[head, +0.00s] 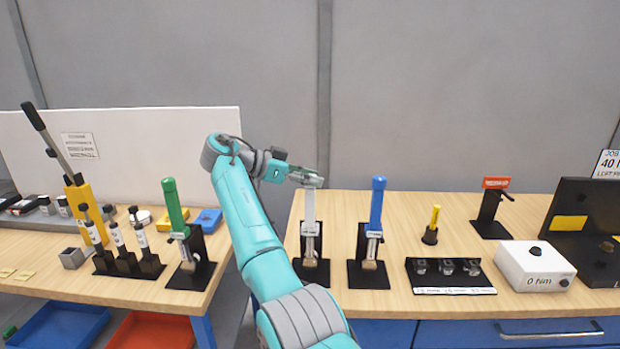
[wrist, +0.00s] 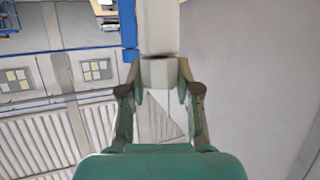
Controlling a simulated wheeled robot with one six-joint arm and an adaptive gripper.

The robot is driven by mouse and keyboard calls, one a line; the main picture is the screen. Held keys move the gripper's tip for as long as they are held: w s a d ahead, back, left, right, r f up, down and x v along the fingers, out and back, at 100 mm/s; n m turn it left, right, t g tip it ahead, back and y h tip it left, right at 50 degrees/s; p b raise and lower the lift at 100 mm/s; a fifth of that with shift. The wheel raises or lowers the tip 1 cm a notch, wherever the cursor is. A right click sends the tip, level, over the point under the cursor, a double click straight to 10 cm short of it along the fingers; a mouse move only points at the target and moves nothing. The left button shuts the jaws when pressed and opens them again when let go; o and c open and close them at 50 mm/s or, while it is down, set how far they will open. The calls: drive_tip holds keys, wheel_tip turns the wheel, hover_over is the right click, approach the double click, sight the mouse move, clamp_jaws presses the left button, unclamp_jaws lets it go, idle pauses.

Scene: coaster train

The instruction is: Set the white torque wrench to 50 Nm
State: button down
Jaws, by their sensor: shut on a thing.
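The white torque wrench (head: 309,208) stands upright in a black stand (head: 313,272) on the right-hand bench. A small label on its shaft is too small to read. My gripper (head: 306,178) has come in from the left at the top of the wrench. In the wrist view its two green fingers are shut on the pale end of the white wrench (wrist: 158,35). The fingers hide part of that end in the head view. I cannot tell which value the wrench is set to.
A blue wrench (head: 377,205) stands close on the right, and a green wrench (head: 174,205) stands on the left bench (head: 130,290). A white box (head: 535,266) reads "0 Nm". A job sign (head: 608,164) at the right edge is partly cut off, with "40" visible.

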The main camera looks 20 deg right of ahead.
drive_tip(key=shift+f+m+g, duration=0.2)
drive_tip(key=shift+m+g, duration=0.4)
drive_tip(key=shift+g, duration=0.2)
drive_tip(key=c, duration=0.8)
unclamp_jaws()
drive_tip(key=shift+r, duration=0.1)
wheel_tip(320, 180, up, 10)
drive_tip(key=shift+f, duration=0.1)
